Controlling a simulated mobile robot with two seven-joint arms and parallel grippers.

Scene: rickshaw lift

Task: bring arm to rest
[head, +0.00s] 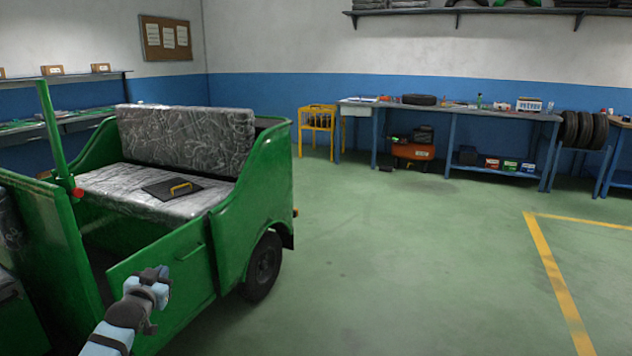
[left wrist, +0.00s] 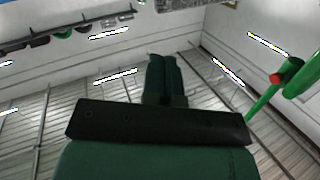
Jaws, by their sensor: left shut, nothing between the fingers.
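My left gripper (head: 160,273) is in the lower left of the head view, in front of the green rickshaw's (head: 262,180) low side panel. I cannot tell whether it touches the panel. In the left wrist view its two fingers (left wrist: 163,62) are together and hold nothing, with the ceiling behind them. My left arm comes in from the bottom left edge. My right gripper and right arm are not in view.
The rickshaw's green post (head: 58,135) stands at left. A workbench (head: 460,112) and yellow stool (head: 317,121) line the back wall. The green floor at centre and right is clear.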

